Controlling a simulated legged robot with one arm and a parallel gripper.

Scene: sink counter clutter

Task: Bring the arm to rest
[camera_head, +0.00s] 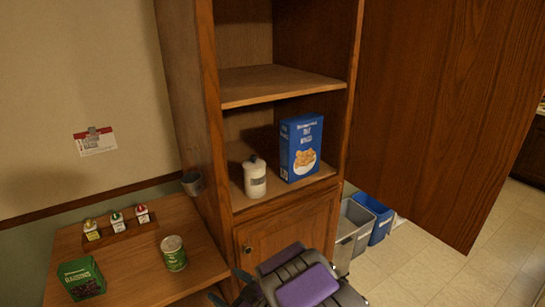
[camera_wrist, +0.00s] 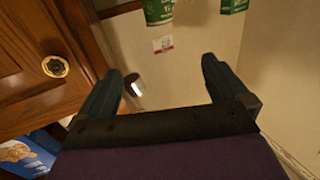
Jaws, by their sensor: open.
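My gripper (camera_head: 232,287) is at the bottom of the head view, in front of the lower cabinet and beside the counter's right edge. In the wrist view my gripper (camera_wrist: 160,66) has its two dark fingers spread wide, with nothing between them. My arm's purple-topped wrist shows behind it. The arm is extended in front of my body, apart from the shelves; most of it is below the picture.
A tall wooden cabinet holds a blue cereal box (camera_head: 300,147) and white jar (camera_head: 255,177). The counter (camera_head: 130,262) bears a green can (camera_head: 174,253), green box (camera_head: 82,279) and bottle rack (camera_head: 122,230). Bins (camera_head: 352,225) stand right. An open door (camera_head: 440,110) hangs right.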

